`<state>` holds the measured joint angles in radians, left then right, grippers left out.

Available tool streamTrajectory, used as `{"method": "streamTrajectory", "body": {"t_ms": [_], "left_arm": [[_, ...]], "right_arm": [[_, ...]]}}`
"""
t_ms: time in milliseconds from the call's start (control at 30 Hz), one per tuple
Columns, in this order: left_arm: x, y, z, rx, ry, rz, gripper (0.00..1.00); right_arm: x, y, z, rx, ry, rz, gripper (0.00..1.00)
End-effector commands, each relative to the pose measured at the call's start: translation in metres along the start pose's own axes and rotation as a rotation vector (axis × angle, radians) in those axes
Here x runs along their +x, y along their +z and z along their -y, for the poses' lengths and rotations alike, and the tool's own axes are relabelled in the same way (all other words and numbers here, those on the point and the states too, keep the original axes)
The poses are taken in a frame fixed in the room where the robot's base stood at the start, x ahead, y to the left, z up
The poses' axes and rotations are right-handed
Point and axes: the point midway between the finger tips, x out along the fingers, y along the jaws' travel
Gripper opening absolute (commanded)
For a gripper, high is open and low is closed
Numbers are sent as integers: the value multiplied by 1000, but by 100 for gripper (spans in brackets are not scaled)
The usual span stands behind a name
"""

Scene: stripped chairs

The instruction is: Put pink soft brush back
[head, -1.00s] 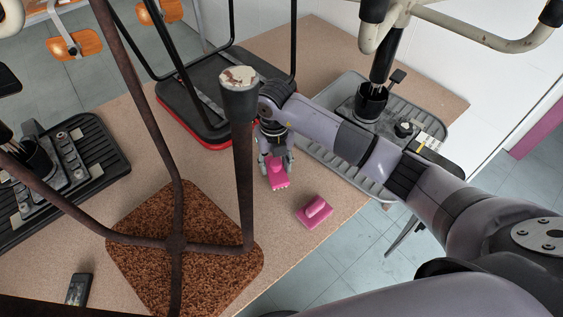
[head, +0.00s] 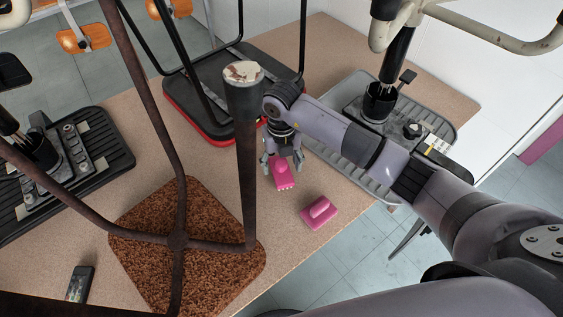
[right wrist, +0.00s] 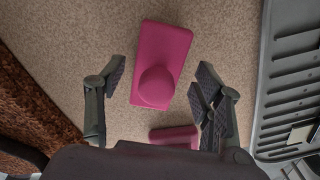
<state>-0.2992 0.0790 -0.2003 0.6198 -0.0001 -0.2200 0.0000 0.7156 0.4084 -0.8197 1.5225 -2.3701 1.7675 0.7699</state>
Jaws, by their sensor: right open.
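A pink brush with pale tips along its near edge (head: 283,175) stands on the tan table, right below my right gripper (head: 283,162). The right gripper is open. In the right wrist view its fingers (right wrist: 160,92) are spread to either side of a pink block with a rounded knob (right wrist: 166,40), with gaps on both sides. A second pink piece, a flat block with a raised handle (head: 318,212), lies nearer the table's front edge. Another pink piece shows low in the right wrist view (right wrist: 175,137), partly hidden by my gripper body. I cannot tell which is the soft brush. My left gripper is not in view.
A grey ribbed tray (head: 345,172) lies right of the gripper. A brown textured seat (head: 150,215) with rusty metal legs and an upright post (head: 245,170) stand to the left. A black, red-edged seat (head: 190,80) is behind. Table front edge is close.

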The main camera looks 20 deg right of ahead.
Motion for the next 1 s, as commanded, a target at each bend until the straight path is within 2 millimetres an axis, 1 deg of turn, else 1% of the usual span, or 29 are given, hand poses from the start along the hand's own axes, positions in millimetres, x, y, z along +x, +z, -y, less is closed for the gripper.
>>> {"method": "streamTrajectory", "body": {"t_ms": [133,167,233,367,500,700,833,1000], "left_arm": [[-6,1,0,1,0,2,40],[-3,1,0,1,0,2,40],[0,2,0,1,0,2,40],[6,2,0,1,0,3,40],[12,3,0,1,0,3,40],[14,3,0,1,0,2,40],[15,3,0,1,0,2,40],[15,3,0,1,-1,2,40]], "right_arm": [[-7,0,0,0,1,0,61],[-8,1,0,-1,1,2,61],[-18,2,0,-1,0,6,61],[-45,2,-1,-2,2,7,61],[-76,1,0,-1,0,6,61],[-111,1,0,0,-1,4,61],[-121,1,0,1,0,2,61],[-125,0,0,0,0,-1,61]]}}
